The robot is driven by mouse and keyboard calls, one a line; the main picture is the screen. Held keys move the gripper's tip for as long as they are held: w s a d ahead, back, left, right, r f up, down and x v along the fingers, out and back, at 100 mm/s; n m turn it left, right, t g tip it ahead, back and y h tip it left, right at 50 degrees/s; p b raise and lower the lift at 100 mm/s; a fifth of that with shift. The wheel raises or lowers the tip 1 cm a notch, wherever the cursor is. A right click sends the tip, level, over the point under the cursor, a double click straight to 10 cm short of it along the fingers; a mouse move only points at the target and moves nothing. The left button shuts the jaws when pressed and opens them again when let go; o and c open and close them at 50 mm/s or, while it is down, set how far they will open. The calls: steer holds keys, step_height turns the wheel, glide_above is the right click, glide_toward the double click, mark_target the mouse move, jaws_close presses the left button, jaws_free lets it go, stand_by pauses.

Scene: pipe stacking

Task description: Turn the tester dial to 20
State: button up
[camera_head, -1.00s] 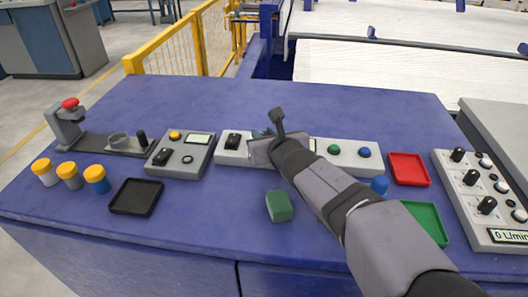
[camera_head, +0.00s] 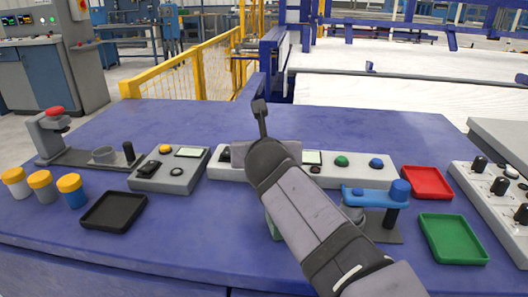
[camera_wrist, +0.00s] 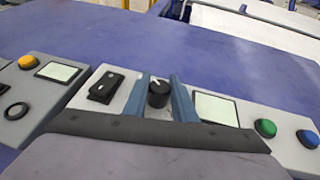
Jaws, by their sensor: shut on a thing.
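The tester is a long light-grey panel (camera_head: 375,170), with a rocker switch (camera_wrist: 106,87), a black dial (camera_wrist: 158,93) with a white mark, a display (camera_wrist: 216,109) and green and blue buttons. My gripper (camera_wrist: 158,97) has one blue finger on each side of the dial and is shut on it. I cannot read a number on the display. In the head view my arm hides the dial and the fingertips.
Left of the tester is a smaller grey box (camera_head: 170,172) with a yellow button. A black tray (camera_head: 114,211), a red tray (camera_head: 427,182) and a green tray (camera_head: 453,239) lie around. A blue-topped device (camera_head: 372,197) stands right of my arm. The table behind the tester is clear.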

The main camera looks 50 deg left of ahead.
steer(key=shift+s+d+f+m+t+h, duration=0.1)
steer(key=shift+f+m+t+h, duration=0.2)
steer(key=shift+m+t+h, duration=0.65)
steer(key=o, duration=1)
steer(key=shift+o, duration=0.2)
steer(key=shift+r, duration=0.15)
steer(key=shift+r, duration=0.1)
steer(key=shift+v, duration=3.65)
